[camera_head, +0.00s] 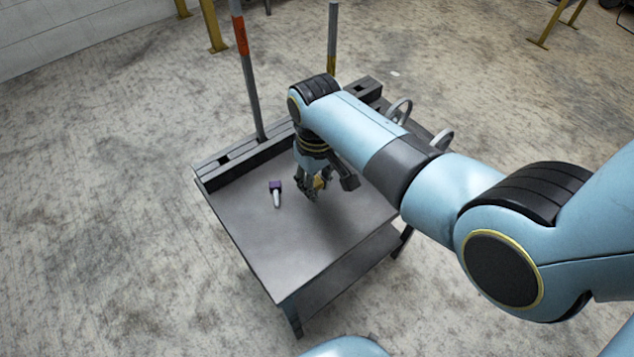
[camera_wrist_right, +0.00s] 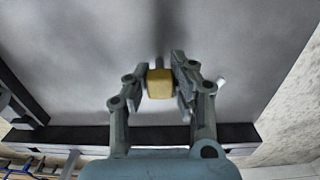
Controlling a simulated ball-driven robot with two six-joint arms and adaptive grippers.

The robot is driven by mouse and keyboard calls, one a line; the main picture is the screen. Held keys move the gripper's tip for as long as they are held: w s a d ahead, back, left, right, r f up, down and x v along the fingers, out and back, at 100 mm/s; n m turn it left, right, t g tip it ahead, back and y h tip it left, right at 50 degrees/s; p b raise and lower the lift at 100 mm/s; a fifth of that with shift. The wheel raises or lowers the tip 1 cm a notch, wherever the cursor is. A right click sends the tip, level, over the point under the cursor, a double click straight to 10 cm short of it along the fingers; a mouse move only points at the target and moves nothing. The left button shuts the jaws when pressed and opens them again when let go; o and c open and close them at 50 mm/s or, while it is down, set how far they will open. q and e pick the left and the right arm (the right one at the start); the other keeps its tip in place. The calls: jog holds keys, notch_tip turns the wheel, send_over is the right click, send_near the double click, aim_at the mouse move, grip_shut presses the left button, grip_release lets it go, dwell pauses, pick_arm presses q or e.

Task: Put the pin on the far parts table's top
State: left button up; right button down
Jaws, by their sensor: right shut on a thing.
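My right gripper (camera_head: 312,190) is low over the grey table top (camera_head: 290,245), shut on a pin with a yellow block-like head (camera_head: 319,183). In the right wrist view the yellow head (camera_wrist_right: 160,84) sits between the two fingertips, with a short grey shank beyond it. I cannot tell whether the pin touches the top. A second pin with a purple head and pale shank (camera_head: 276,194) lies on the top, left of the gripper. In the right wrist view a pale bit (camera_wrist_right: 221,82) shows beside the right finger. My left gripper is not in view.
A dark slotted rail (camera_head: 240,160) runs along the table's back edge. Curved grey handles (camera_head: 400,108) stand at the right. The front of the top is bare, with a lower shelf (camera_head: 350,270) beneath.

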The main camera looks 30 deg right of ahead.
aim_at(317, 182)
jog(key=c, duration=1.1)
grip_release()
jog(key=shift+f, duration=0.1)
notch_tip(317, 182, up, 12)
jog(key=p, duration=0.2)
jog(key=shift+r+p, duration=0.2)
jog(key=shift+p, duration=0.15)
